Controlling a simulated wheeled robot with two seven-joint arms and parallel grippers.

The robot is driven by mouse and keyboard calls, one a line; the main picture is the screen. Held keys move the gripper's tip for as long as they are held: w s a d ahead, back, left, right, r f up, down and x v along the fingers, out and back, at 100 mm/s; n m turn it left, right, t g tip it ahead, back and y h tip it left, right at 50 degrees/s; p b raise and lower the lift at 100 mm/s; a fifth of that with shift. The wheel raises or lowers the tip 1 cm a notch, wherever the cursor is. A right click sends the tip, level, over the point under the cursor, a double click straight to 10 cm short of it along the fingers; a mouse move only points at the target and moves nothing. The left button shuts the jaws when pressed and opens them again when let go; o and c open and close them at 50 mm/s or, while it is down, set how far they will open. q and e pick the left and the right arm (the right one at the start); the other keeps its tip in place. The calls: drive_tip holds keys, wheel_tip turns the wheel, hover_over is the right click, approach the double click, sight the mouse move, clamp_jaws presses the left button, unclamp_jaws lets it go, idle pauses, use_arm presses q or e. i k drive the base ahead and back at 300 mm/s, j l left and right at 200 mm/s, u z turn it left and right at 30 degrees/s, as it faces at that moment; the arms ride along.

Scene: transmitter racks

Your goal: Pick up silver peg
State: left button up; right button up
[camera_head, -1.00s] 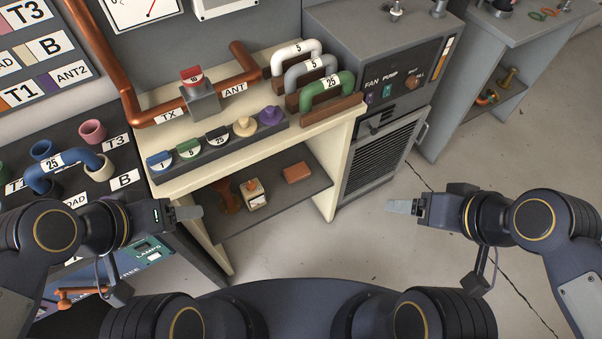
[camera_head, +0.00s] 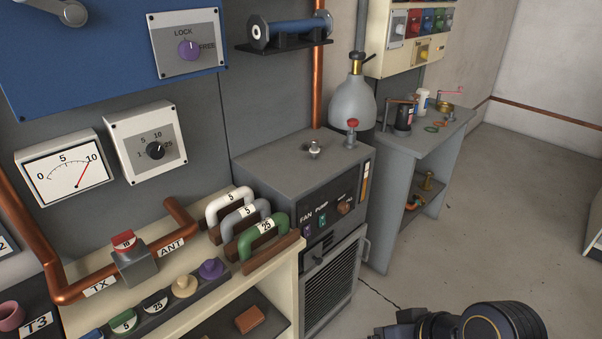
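A small silver peg (camera_head: 314,150) stands upright on top of the grey cabinet (camera_head: 270,160), left of a red-topped valve. My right arm (camera_head: 480,323) enters at the bottom right edge. Only the upper part of its wrist and gripper body shows, low and to the right of the cabinet and well apart from the peg. Its fingertips are cut off by the frame edge, so its opening cannot be seen. My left gripper is outside the view.
The red-topped valve (camera_head: 351,128) and a grey flask (camera_head: 352,102) stand near the peg. White, grey and green handles (camera_head: 264,238) stand on the cream bench at left. A shelf with a blue cylinder (camera_head: 292,32) hangs above.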

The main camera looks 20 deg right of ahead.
sight(314, 149)
drive_tip(key=i+l, duration=0.35)
drive_tip(key=i+l+u, duration=0.15)
drive_tip(key=i+l, duration=0.2)
drive_tip(key=l, duration=0.2)
drive_tip(key=i+l, duration=0.3)
drive_tip(key=l, duration=0.15)
drive_tip(key=u, duration=0.05)
